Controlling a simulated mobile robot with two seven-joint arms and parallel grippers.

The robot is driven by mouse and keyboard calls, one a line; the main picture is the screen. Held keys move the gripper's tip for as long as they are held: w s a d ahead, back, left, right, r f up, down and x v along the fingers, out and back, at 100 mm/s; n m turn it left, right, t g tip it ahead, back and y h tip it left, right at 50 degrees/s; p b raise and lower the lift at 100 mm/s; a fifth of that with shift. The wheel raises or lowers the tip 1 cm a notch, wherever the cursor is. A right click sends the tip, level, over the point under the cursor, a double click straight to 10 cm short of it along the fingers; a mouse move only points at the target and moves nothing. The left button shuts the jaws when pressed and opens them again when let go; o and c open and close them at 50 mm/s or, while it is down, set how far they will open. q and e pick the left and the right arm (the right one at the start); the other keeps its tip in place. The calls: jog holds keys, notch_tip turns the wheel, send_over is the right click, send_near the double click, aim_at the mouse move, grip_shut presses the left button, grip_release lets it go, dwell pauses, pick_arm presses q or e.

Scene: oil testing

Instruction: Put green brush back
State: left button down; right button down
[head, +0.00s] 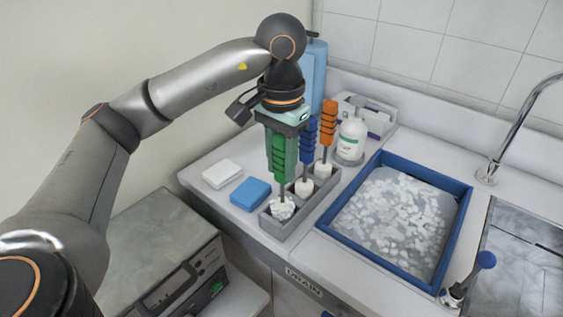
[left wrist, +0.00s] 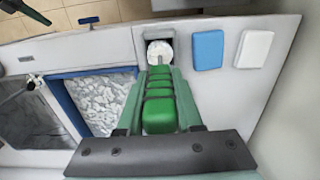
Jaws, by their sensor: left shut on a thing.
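The green brush (head: 279,160) stands upright with its white bristle head in or just over the front-left compartment of the grey holder (head: 299,229); I cannot tell if it rests on the bottom. My left gripper (head: 283,172) points down and is shut on the green handle. In the left wrist view, the green brush (left wrist: 160,112) lies between the fingers, and its round white head shows within the holder's end compartment. A blue brush (head: 308,140) and an orange brush (head: 328,128) stand in the other compartments.
A blue sponge (head: 250,193) and a white sponge (head: 222,174) lie left of the holder. A blue-rimmed basin (head: 345,239) of white pieces is to the right. A white bottle (head: 351,138) stands behind, and a tap (head: 515,125) is at far right.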

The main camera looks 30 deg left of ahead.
pick_arm(q)
jog(key=c, duration=0.6)
grip_release()
jog(key=shift+f, duration=0.1)
jog(key=shift+o, duration=0.2)
jog(key=shift+r, duration=0.2)
notch_tip(320, 180, up, 12)
jog(key=p, duration=0.4)
